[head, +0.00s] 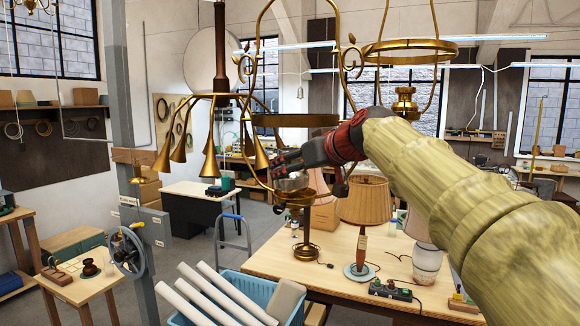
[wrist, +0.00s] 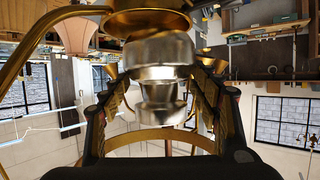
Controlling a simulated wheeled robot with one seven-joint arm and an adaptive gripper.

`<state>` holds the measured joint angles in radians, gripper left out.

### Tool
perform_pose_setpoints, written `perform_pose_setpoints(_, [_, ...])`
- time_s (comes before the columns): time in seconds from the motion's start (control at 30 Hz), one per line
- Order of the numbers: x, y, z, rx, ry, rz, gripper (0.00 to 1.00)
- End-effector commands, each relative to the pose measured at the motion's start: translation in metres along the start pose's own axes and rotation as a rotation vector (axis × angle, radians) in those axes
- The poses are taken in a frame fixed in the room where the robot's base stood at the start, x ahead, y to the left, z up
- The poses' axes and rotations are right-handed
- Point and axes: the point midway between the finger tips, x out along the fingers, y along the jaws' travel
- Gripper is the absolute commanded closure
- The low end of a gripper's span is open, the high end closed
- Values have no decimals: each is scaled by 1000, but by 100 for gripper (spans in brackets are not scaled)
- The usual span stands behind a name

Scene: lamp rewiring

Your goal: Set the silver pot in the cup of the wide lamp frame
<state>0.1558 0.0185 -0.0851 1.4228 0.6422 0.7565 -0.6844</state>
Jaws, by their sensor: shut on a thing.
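The silver pot (wrist: 160,62) sits between the fingers of my gripper (wrist: 162,85) in the wrist view, which shows the room upside down. My gripper is shut on it. The brass cup (wrist: 147,22) of the lamp frame is right at the pot's base end; I cannot tell whether they touch. In the head view my gripper (head: 284,168) is inside the hanging brass lamp frame (head: 295,120), below its hoop and just above its bottom cup (head: 293,198).
A second hanging frame (head: 410,47) at right holds a brass pot (head: 405,103). A brass chandelier (head: 219,97) with several cones hangs close at left. Below are a table (head: 325,262) with lamps and a blue crate (head: 232,292) with white tubes.

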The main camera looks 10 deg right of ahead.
Motion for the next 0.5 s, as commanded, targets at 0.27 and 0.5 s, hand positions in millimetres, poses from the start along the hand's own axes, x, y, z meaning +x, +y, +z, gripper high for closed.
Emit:
perform_pose_setpoints(0.27, [11,13,0,-1,3,0,79])
perform_pose_setpoints(0.5, [17,13,17,-1,1,0,79])
